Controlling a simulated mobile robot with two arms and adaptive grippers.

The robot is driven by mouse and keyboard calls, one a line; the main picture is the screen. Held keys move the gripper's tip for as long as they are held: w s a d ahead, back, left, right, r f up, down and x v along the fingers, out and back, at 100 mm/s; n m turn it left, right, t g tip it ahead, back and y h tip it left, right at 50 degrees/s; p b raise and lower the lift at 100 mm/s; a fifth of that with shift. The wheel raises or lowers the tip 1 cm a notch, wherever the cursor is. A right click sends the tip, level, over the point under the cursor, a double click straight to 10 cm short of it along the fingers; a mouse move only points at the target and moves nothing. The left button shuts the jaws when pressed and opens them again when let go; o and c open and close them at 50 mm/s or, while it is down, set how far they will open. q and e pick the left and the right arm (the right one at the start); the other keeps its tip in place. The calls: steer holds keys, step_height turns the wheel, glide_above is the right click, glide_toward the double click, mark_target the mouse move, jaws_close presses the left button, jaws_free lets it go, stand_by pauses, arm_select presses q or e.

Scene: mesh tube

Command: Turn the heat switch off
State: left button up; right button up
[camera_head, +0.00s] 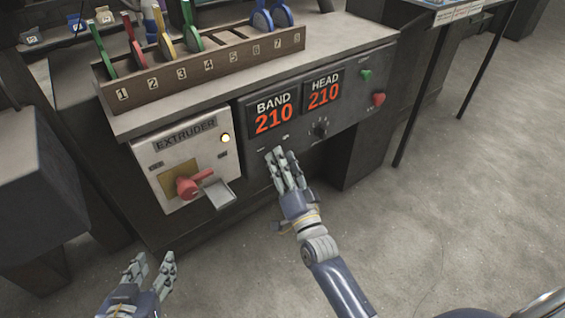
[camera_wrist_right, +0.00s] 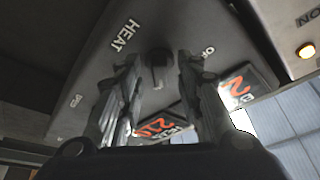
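The heat switch (camera_wrist_right: 157,68) is a small dark knob on the grey control panel, beside the word HEAT in the right wrist view. My right gripper (camera_wrist_right: 158,72) is open, and the knob shows between its two fingers. I cannot tell whether they touch it. In the head view my right gripper (camera_head: 277,155) is at the panel face below the BAND display, and its fingers cover the switch. My left gripper (camera_head: 153,262) is open and empty, low on the left, away from the panel.
The BAND display (camera_head: 272,115) and HEAD display (camera_head: 323,92) both read 210. A black dial (camera_head: 320,128) is to the right of my right gripper. The extruder box (camera_head: 187,160) with a red handle (camera_head: 193,183) is to the left. Open floor (camera_head: 450,200) lies right.

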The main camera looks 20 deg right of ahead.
jaws_close()
steer(key=shift+s+r, duration=0.1)
arm_select(q)
steer(key=shift+s, duration=0.1)
arm_select(e)
steer(key=shift+r, duration=0.1)
arm_select(q)
steer(key=shift+r, duration=0.1)
arm_select(e)
steer(key=shift+d+n, duration=0.1)
steer(key=shift+n, duration=0.4)
arm_select(q)
steer(key=s+a+f+g+y+p, duration=0.1)
steer(key=s+a+f+g+p, duration=0.1)
steer(key=s+f+g, duration=0.3)
steer(key=shift+s+a+f, duration=0.4)
steer(key=shift+s+f, duration=0.2)
steer(key=shift+s, duration=0.8)
arm_select(e)
steer(key=shift+w+d+r+n+g+y, duration=0.1)
steer(key=shift+n+g+y, duration=0.55)
steer(key=shift+n+y, duration=2.35)
steer(key=shift+w+d+n+g+y, duration=0.1)
steer(key=shift+n+g+y, duration=0.6)
steer(key=shift+n, duration=4.55)
steer(key=shift+w+d+r+n+g+y, duration=0.1)
steer(key=shift+n+g+y, duration=0.55)
steer(key=shift+n+y, duration=2.35)
steer(key=shift+n+h, duration=1.15)
steer(key=shift+h, duration=0.05)
